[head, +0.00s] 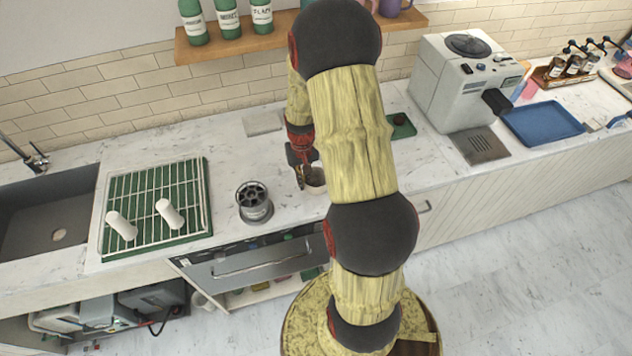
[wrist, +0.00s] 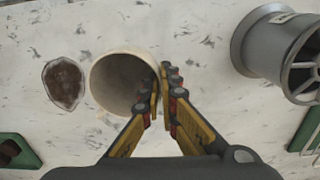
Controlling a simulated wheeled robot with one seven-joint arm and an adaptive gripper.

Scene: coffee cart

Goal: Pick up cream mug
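The cream mug (wrist: 100,75) stands open end toward the camera in the wrist view, with its inside in shade. In the head view the mug (head: 316,187) shows only partly on the counter, behind my arm. My gripper (wrist: 163,90) is at the mug's right rim in the wrist view. One finger is inside the mug and the other outside, closed together on the wall. In the head view my gripper (head: 301,168) points down at the mug. I cannot tell whether the mug is touching the counter.
A grey metal canister (head: 254,202) stands left of the mug. A brown patch (wrist: 64,83) lies beside the mug in the wrist view. A green drying rack (head: 150,190) with two white cylinders is further left. A coffee machine (head: 450,95) and blue tray (head: 543,121) are right.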

